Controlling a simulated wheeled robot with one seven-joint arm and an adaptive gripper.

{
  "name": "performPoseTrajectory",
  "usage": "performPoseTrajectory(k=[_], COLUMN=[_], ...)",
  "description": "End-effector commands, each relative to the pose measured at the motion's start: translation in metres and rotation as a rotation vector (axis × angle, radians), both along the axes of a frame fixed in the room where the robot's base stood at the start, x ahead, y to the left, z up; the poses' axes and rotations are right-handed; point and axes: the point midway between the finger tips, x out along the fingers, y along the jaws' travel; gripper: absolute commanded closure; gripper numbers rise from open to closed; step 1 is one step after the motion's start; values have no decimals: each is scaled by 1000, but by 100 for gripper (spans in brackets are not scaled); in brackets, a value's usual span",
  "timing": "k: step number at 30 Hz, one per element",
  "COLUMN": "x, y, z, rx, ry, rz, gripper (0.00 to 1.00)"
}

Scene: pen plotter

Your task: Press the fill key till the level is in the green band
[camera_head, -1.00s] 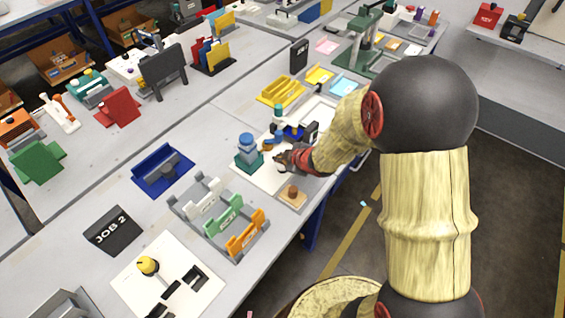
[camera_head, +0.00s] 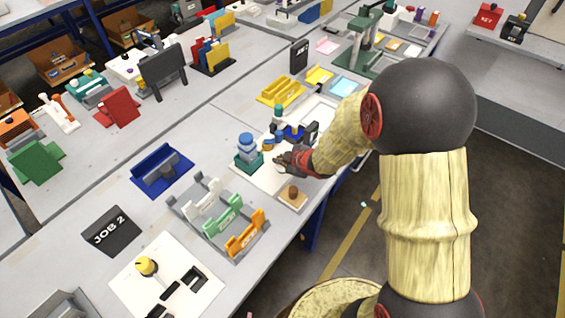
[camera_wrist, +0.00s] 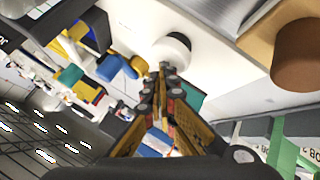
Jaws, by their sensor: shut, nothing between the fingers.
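My gripper (camera_head: 280,162) is shut and empty, low over the white board beside a blue-and-teal stacked container (camera_head: 246,147). In the wrist view my closed fingertips (camera_wrist: 166,70) point at a white round knob with a dark ring (camera_wrist: 171,50). They overlap its lower edge in the picture; I cannot tell whether they touch it. I cannot confirm that this knob is the fill key. No level or green band can be made out. A blue-and-orange part (camera_wrist: 118,67) is left of the fingertips in the wrist view.
A brown round knob on a tan plate (camera_head: 292,196) stands near the table's front edge. A grey rack with white, green and orange holders (camera_head: 223,215) is to the left. Behind are a dark upright block (camera_head: 299,56) and a yellow tray (camera_head: 280,91).

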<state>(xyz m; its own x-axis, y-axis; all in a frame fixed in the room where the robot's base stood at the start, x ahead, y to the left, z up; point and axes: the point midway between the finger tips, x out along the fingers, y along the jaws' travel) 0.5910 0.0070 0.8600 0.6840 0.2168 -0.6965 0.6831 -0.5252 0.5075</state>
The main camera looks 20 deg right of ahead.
Motion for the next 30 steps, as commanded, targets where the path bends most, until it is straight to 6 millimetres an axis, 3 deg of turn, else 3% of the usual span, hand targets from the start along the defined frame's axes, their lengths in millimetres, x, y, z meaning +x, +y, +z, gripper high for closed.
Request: performPoseTrajectory(k=[7,19,30], x=[-1,0,0], y=[0,0,0], z=[2,22,23], rx=[0,0,0], ry=[1,1,1], rz=[0,0,0], gripper=[100,100,100])
